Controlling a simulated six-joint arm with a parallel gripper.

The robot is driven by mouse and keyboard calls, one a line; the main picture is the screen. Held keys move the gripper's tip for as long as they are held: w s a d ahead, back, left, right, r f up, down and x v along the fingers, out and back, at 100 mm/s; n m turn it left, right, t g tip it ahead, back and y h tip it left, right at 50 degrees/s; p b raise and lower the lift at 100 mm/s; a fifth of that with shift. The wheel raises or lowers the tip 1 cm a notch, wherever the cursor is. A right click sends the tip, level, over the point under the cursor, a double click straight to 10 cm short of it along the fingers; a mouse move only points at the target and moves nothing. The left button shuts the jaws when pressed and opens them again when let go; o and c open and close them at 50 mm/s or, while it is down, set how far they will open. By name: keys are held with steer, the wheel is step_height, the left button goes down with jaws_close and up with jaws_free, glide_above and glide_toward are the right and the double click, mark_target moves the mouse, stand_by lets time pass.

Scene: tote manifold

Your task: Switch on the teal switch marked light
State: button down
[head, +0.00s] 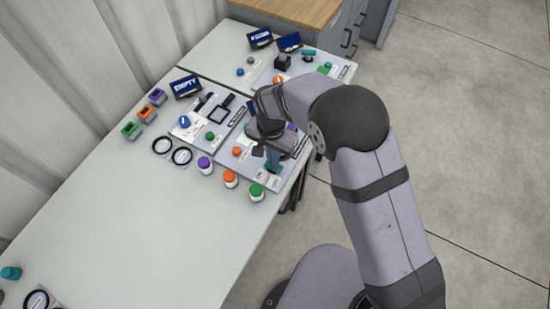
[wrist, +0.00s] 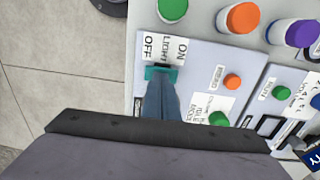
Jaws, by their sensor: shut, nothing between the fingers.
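The teal switch (wrist: 174,75) is at the edge of a light panel (wrist: 205,62), below the labels ON, LIGHT and OFF (wrist: 165,48) in the wrist view. It also shows in the head view (head: 275,170). My gripper (wrist: 160,80) is shut and empty, with its blue-grey fingertips right at the switch, covering its middle. In the head view my gripper (head: 272,162) points down over the panel's near corner. I cannot tell whether the fingertips touch the switch or which way it is set.
An orange button (wrist: 233,81) and a green button (wrist: 218,119) sit on the same panel. Green (head: 256,192), orange (head: 230,179) and purple (head: 204,165) capped jars stand beside it. More panels with displays lie farther back. The white table (head: 150,230) is mostly clear in front.

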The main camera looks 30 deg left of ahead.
steer(key=shift+r, duration=0.1)
steer(key=shift+r+p, duration=0.55)
steer(key=shift+r, duration=0.1)
step_height(320, 180, up, 12)
steer(key=b, duration=0.1)
steer(key=shift+a+r, duration=0.25)
steer(key=shift+a, duration=0.05)
steer(key=shift+s+d+b, duration=0.1)
steer(key=shift+d+b, duration=0.6)
steer(key=shift+b, duration=0.5)
steer(key=f+p, duration=0.1)
steer(key=f, duration=0.3)
steer(key=f+p, duration=0.2)
steer(key=f, duration=0.3)
steer(key=f+p, duration=0.1)
steer(key=f, duration=0.4)
steer(key=shift+d, duration=0.25)
